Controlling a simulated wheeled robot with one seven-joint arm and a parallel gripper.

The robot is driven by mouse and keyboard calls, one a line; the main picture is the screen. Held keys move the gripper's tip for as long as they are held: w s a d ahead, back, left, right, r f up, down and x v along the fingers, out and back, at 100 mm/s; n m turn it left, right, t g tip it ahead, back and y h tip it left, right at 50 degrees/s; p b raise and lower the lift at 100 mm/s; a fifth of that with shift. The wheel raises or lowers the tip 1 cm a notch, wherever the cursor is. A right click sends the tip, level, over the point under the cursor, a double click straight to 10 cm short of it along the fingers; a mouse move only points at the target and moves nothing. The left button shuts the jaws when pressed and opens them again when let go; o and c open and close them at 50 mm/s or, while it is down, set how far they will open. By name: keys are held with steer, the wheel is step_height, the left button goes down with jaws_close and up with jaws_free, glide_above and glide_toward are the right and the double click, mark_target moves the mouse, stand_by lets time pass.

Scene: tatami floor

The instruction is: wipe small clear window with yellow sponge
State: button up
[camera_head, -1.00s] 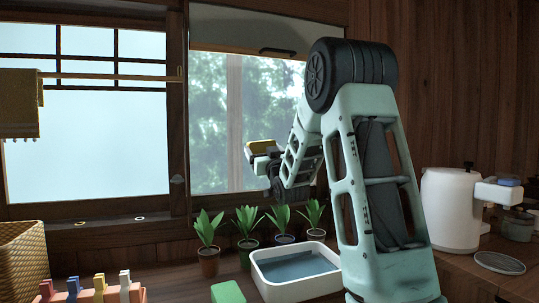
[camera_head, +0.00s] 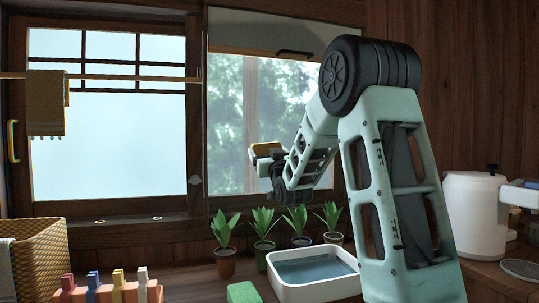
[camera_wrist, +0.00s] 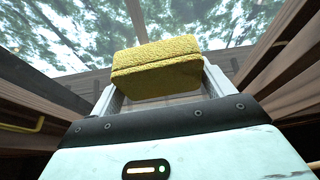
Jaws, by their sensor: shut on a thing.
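My gripper (camera_head: 264,160) is shut on the yellow sponge (camera_head: 266,149) and holds it up in front of the small clear window (camera_head: 230,120), at about the middle of its lower half. In the wrist view the sponge (camera_wrist: 157,68) sits between the two pale fingers (camera_wrist: 158,88), with the glass (camera_wrist: 215,22) and blurred trees beyond it. I cannot tell whether the sponge touches the glass. My forearm hides the window's lower right part.
Potted plants (camera_head: 264,228) stand on the counter below the window, behind a white basin of water (camera_head: 313,283). A green block (camera_head: 243,292), a peg rack (camera_head: 117,290) and a wicker basket (camera_head: 40,258) are left. A white kettle (camera_head: 474,215) stands right. A towel (camera_head: 46,103) hangs on a rail.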

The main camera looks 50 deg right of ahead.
steer(key=shift+s+a+b, duration=0.3)
steer(key=shift+s+a, duration=0.15)
steer(key=shift+s, duration=0.35)
steer(key=shift+s+a+b, duration=0.35)
steer(key=shift+s+a, duration=0.1)
steer(key=shift+s, duration=0.4)
steer(key=shift+s+a+b, duration=0.3)
steer(key=shift+s+a, duration=0.15)
steer(key=shift+s, duration=0.35)
steer(key=s, duration=0.1)
steer(key=s+a+b, duration=0.1)
steer(key=shift+s+a, duration=0.3)
